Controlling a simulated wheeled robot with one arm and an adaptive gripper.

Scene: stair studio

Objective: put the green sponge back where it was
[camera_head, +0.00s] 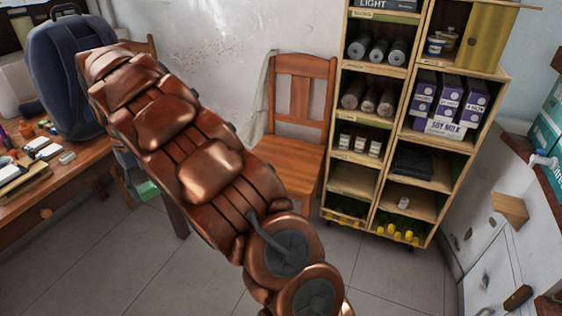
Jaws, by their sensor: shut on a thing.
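The green sponge (148,190) shows as a small light-green patch just right of the wooden desk's front edge, partly hidden behind my copper arm. My gripper (137,177) is a small grey shape just above it, mostly covered by the arm. It is shut on the sponge, which appears to be held beside the desk, above the floor. The fingertips cannot be made out clearly.
A wooden desk (62,205) at left bears a blue backpack (62,75) and small items. A wooden chair (290,160) stands by the wall. A shelf unit (352,182) holds rolls, cartons and jars. White cabinets (490,240) stand at right. Tiled floor (110,265) is clear in front.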

